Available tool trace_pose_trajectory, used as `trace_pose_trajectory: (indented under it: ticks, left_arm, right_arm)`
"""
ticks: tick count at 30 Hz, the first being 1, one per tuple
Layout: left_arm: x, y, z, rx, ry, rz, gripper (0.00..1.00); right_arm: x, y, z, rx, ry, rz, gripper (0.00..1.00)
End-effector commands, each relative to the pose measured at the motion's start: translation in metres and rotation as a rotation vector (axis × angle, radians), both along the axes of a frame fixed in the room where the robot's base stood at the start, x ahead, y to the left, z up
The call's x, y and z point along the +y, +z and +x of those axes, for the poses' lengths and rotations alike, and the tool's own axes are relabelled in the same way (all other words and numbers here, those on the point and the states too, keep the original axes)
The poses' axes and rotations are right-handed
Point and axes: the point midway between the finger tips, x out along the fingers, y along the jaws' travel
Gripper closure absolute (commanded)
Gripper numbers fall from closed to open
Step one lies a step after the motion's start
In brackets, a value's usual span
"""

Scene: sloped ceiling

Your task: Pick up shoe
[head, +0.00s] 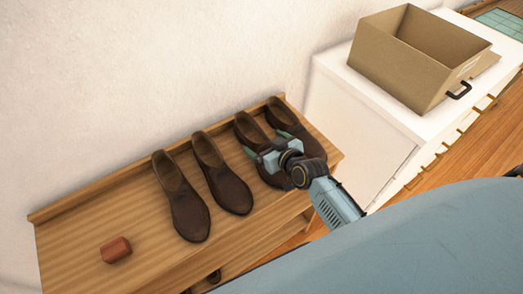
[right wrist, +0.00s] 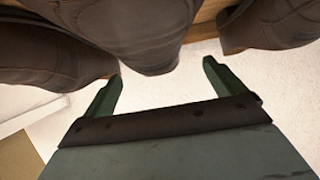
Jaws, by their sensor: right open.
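Several dark brown shoes stand side by side on the wooden shelf (head: 140,218) in the head view. The left two are a left shoe (head: 180,200) and its neighbour (head: 226,183). At the right end are two more, a nearer-left shoe (head: 247,128) and a far-right shoe (head: 308,144), partly hidden by my right gripper (head: 268,147). This gripper is open over them. In the right wrist view, the open fingers (right wrist: 162,74) point at the end of a brown shoe (right wrist: 130,35), with other shoes on both sides. Whether they touch it is unclear. My left gripper is out of view.
A small reddish-brown object (head: 116,250) lies on the shelf's left front. A white cabinet (head: 350,110) stands right of the shelf, with an open cardboard-coloured box (head: 410,75) on top. The wall (head: 120,90) is close behind the shelf. More shoes show on a lower level.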

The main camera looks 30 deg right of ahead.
Motion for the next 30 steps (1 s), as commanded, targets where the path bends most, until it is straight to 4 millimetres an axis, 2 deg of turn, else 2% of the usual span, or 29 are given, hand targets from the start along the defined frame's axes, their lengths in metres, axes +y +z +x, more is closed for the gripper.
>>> trace_pose_trajectory:
  ticks: [4, 12, 27, 30]
  left_arm:
    - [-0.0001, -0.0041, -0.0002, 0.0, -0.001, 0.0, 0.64]
    - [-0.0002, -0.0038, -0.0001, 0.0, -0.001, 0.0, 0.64]
    - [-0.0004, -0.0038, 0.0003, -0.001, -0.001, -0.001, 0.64]
    - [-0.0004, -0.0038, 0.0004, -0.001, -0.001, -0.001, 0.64]
  right_arm:
    - [0.0022, -0.0066, 0.0146, 0.0, -0.001, 0.002, 0.05]
    - [0.0024, -0.007, 0.0166, 0.0, 0.0, 0.0, 0.05]
    - [0.0022, -0.0071, 0.0162, 0.001, 0.0, 0.0, 0.71]
    - [0.0021, -0.0058, 0.0168, -0.002, 0.0, -0.001, 0.81]
